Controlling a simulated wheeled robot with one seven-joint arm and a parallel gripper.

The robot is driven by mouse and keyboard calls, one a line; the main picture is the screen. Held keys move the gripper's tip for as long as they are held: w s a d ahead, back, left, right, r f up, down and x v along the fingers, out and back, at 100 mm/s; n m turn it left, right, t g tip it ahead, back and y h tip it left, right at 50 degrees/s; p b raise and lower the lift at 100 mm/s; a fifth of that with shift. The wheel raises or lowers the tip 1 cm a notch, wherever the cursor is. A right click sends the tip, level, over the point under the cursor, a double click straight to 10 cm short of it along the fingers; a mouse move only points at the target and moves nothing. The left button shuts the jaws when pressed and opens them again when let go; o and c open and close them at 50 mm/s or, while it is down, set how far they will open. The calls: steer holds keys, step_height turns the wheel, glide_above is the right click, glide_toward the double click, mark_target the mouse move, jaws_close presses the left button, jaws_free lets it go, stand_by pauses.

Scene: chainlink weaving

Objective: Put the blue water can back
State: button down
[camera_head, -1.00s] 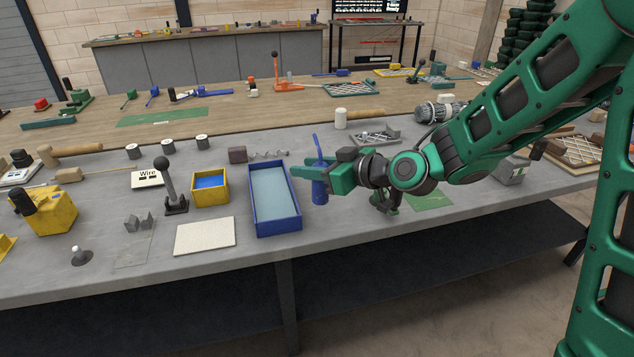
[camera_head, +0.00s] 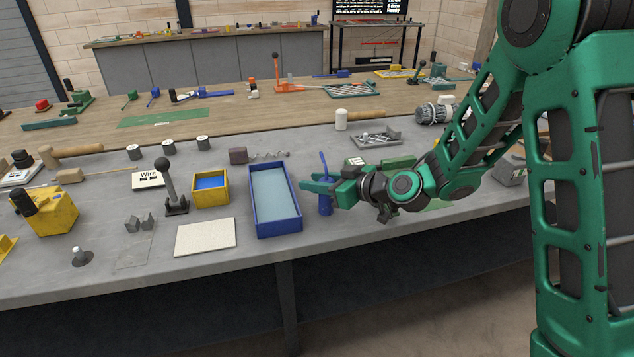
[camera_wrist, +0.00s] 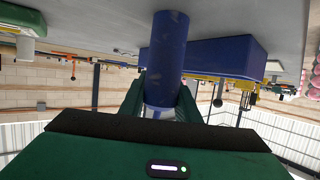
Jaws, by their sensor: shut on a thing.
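The blue water can (camera_head: 325,203) has a thin spout pointing up and stands upright between the fingers of my gripper (camera_head: 325,186). My gripper is shut on it, just right of the blue tray's right wall. In the wrist view, the can's blue body (camera_wrist: 167,55) shows between the two green fingers (camera_wrist: 162,98), and that view is upside down. The can's lower end is close to the grey bench; I cannot tell whether it touches.
The blue tray (camera_head: 299,222) with a pale inside stands left of the can. A yellow box (camera_head: 212,202) and a white plate (camera_head: 205,237) lie further left. A grey grid piece (camera_head: 375,138) and a green block (camera_head: 398,162) lie behind my gripper. The bench's front edge is close.

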steer(key=c, duration=1.3)
jaws_free()
steer(key=shift+c, duration=0.2)
steer(key=v, duration=1.2)
